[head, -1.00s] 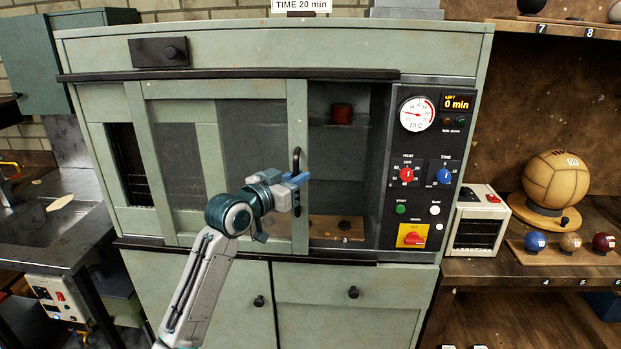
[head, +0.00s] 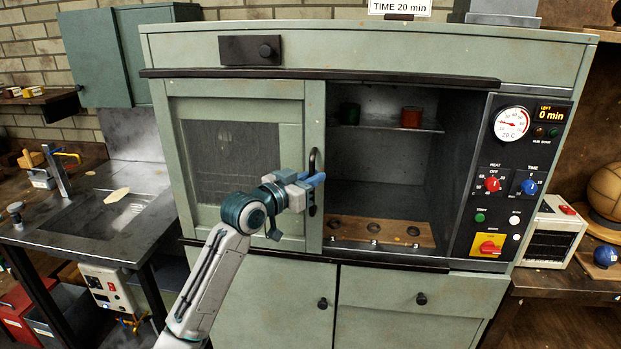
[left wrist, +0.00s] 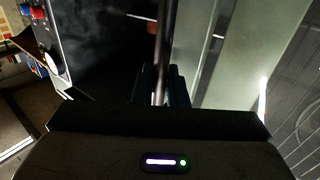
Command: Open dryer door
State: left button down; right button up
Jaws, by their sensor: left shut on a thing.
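The dryer is a large pale green cabinet. Its sliding door (head: 237,215) stands at the left of the opening, and the right part of the cabinet is open. Inside I see a shelf (head: 375,124) with a red cup (head: 411,117) and a dark green one (head: 349,113), and a wooden rack (head: 395,229) with holes below. My left gripper (head: 312,186) is shut on the black bar handle (head: 313,160) at the door's right edge. The handle also shows in the left wrist view (left wrist: 161,50), running up from between the fingers. My right gripper is not in view.
The control panel (head: 508,180) with gauge, knobs and a 0 min display is right of the opening. A sink bench (head: 90,225) stands at the left. A white device (head: 553,232) and a leather ball (head: 606,192) are at the right.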

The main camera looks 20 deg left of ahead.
pick_arm(q)
jog(key=c, duration=1.8)
grip_release()
